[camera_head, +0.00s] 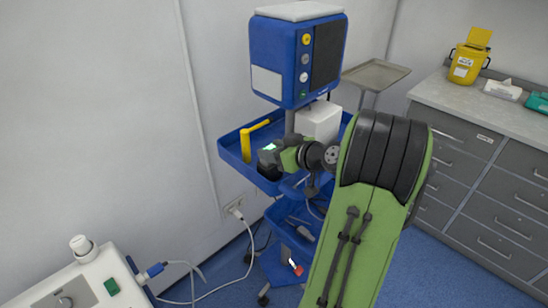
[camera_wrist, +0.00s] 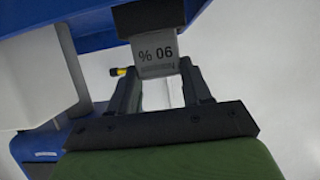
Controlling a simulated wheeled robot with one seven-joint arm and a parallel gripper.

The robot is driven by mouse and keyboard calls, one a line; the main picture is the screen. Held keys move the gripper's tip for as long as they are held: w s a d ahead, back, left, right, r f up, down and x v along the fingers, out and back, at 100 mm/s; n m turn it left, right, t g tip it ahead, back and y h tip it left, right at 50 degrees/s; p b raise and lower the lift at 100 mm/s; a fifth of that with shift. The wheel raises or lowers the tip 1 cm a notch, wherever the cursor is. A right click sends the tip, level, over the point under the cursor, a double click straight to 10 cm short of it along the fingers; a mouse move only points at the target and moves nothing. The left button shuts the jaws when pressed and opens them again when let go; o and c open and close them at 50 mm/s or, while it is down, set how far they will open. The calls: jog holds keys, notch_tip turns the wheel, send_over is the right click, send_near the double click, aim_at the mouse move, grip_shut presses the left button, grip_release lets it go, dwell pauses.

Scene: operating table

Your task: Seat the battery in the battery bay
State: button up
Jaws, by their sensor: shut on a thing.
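My gripper (camera_wrist: 153,92) is shut on the battery (camera_wrist: 157,53), a grey block whose label reads "90 %" upside down in the wrist view. The battery's darker end extends away from the fingers, toward blue surfaces at the top of that view. In the head view my gripper (camera_head: 268,157) is over the blue upper tray (camera_head: 228,150) of the cart, below the blue monitor unit (camera_head: 296,62). A dark shape shows at the fingers there, too small to tell apart from them. I cannot make out the battery bay, or whether the battery touches anything.
A yellow bent object (camera_head: 246,143) stands in the tray left of my gripper. A white box (camera_head: 318,121) is behind it, close to my wrist. A lower blue tray (camera_head: 283,222) holds small items. A metal tray stand (camera_head: 376,75) and grey drawers (camera_head: 475,165) are at the right.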

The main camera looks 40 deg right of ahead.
jog(key=shift+f, duration=0.7)
jog(key=shift+s+r, duration=0.1)
jog(key=shift+r, duration=0.05)
jog(key=o, duration=1.2)
